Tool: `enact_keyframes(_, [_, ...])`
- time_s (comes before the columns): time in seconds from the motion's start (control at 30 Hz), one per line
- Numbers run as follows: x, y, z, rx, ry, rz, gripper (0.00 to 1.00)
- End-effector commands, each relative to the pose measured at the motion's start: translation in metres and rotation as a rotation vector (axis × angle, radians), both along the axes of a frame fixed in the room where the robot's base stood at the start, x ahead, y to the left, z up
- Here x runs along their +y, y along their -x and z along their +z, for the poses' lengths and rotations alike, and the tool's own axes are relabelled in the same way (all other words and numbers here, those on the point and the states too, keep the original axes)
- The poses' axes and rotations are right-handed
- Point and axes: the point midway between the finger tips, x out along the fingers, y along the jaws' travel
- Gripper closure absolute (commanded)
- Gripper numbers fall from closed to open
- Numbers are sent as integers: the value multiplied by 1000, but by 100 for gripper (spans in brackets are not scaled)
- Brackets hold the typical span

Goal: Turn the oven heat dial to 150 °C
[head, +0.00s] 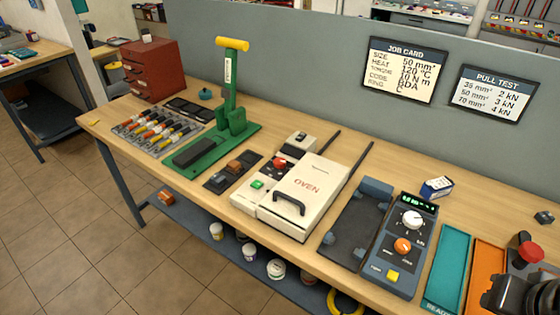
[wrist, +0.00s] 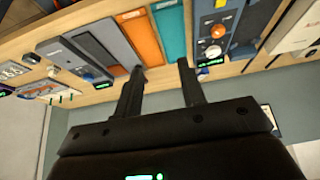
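The white oven (head: 312,190) stands mid-bench in the head view, its lid down with a black handle. A narrow panel along its left side carries a red dial (head: 280,163) and a green button (head: 257,184). The dial's markings and setting are too small to read. A corner of the oven (wrist: 297,25) shows at the upper right of the wrist view, which looks upside down. My gripper (wrist: 161,66) is open and empty, its two black fingers apart, away from the oven and nearer the teal and orange trays.
Right of the oven are a grey unit (head: 400,245) with dials, a teal tray (head: 449,265) and an orange tray (head: 486,275). A green lever press (head: 231,110) stands left. The job card (head: 404,70) seems to read heat 120 °C.

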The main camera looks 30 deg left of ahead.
Motion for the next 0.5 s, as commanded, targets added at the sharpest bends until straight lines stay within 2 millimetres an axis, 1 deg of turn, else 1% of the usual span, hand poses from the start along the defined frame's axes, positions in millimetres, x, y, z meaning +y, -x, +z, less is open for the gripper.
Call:
enact_keyframes(0.03, [0, 0, 0, 0, 0, 1, 59])
enact_keyframes(0.13, [4, -7, 4, 2, 1, 19, 51])
enact_keyframes(0.23, [13, -24, 14, 9, 5, 62, 42])
enact_keyframes(0.27, [17, -31, 18, 11, 6, 81, 41])
enact_keyframes(0.37, [36, -60, 31, 20, 11, 154, 41])
enact_keyframes(0.5, [69, -102, 46, 31, 21, 264, 41])
